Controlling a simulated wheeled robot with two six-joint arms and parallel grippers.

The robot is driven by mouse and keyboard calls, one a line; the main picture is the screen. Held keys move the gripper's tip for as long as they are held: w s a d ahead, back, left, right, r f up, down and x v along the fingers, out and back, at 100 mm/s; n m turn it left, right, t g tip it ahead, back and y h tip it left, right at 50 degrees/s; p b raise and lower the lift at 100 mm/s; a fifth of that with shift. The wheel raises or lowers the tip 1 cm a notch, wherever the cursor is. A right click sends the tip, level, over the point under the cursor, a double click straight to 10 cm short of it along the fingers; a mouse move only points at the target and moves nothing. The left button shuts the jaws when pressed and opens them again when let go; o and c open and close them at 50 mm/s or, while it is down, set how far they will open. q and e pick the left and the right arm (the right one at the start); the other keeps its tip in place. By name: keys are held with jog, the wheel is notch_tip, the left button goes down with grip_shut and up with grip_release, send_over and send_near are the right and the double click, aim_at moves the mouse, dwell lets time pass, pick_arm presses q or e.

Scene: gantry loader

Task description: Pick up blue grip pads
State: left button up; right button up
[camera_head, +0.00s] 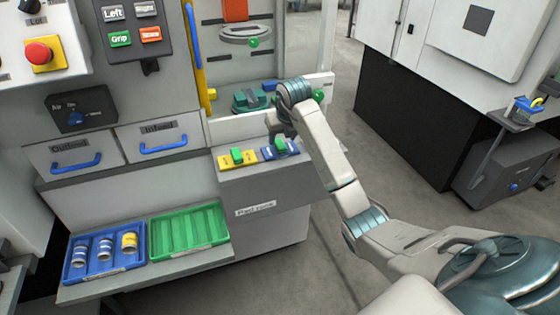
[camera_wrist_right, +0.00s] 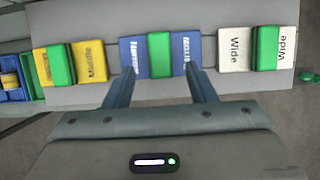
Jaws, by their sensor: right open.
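The blue grip pads (camera_wrist_right: 183,48) lie on the grey pad stand, with a green block (camera_wrist_right: 159,54) across their middle. They also show in the head view (camera_head: 268,154), partly covered by my right arm. My right gripper (camera_wrist_right: 160,72) is open and empty. Its two fingers point at the near edge of the blue pads, one toward each side of the green block. In the head view my right gripper (camera_head: 283,138) is over the blue pads, its fingertips hard to make out. My left gripper is not in view.
Yellow pads (camera_wrist_right: 91,60) lie left of the blue ones and white "Wide" pads (camera_wrist_right: 235,48) lie right, each with a green block. A blue tray (camera_head: 76,271) with several cylinders and an empty green tray (camera_head: 188,232) sit on the lower shelf. Two blue-handled drawers (camera_head: 160,137) are above.

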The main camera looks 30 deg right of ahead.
aim_at(280, 144)
jog(key=p+x, duration=0.1)
jog(key=x, duration=0.3)
jog(key=shift+w, duration=0.2)
grip_shut()
